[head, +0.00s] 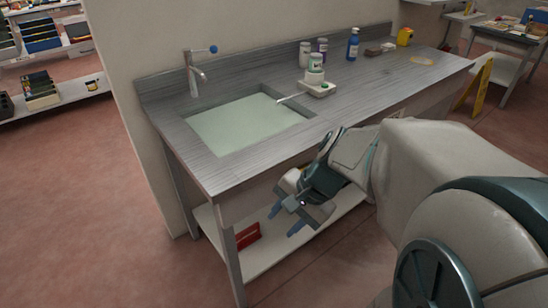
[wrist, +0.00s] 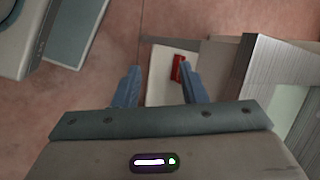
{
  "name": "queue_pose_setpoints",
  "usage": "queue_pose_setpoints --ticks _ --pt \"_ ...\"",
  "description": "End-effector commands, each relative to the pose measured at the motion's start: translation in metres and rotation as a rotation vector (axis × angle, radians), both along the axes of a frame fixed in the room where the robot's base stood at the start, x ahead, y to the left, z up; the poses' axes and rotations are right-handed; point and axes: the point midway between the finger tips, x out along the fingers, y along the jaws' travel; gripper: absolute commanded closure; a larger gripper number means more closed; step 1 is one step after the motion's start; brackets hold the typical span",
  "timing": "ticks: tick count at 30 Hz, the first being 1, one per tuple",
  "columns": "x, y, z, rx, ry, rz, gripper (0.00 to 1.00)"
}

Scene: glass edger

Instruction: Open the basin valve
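The basin (head: 228,145) is sunk in a grey wood-grain counter and holds a flat, pale green surface. A metal tap (head: 194,76) stands at its back left edge. A short lever with a blue ball end (head: 213,49) sticks out to the right from the tap's top; it looks like the valve handle. My gripper (head: 287,220) is in front of the counter, below its front edge, well away from the tap. In the wrist view my gripper (wrist: 159,70) has its two blue fingers apart with nothing between them. The tap is not in the wrist view.
A red object (head: 247,236) lies on the lower shelf. The floor at left is clear.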

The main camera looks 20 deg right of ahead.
Motion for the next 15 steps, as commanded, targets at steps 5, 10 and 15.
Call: queue_pose_setpoints --ticks 5,10,15 --pt "0.044 -0.037 -0.061 0.382 0.088 -0.553 0.62" --pt "0.08 -0.102 -0.093 0.736 0.109 -1.019 0.62" --pt "0.094 -0.165 -0.112 0.995 0.087 -1.32 0.62"
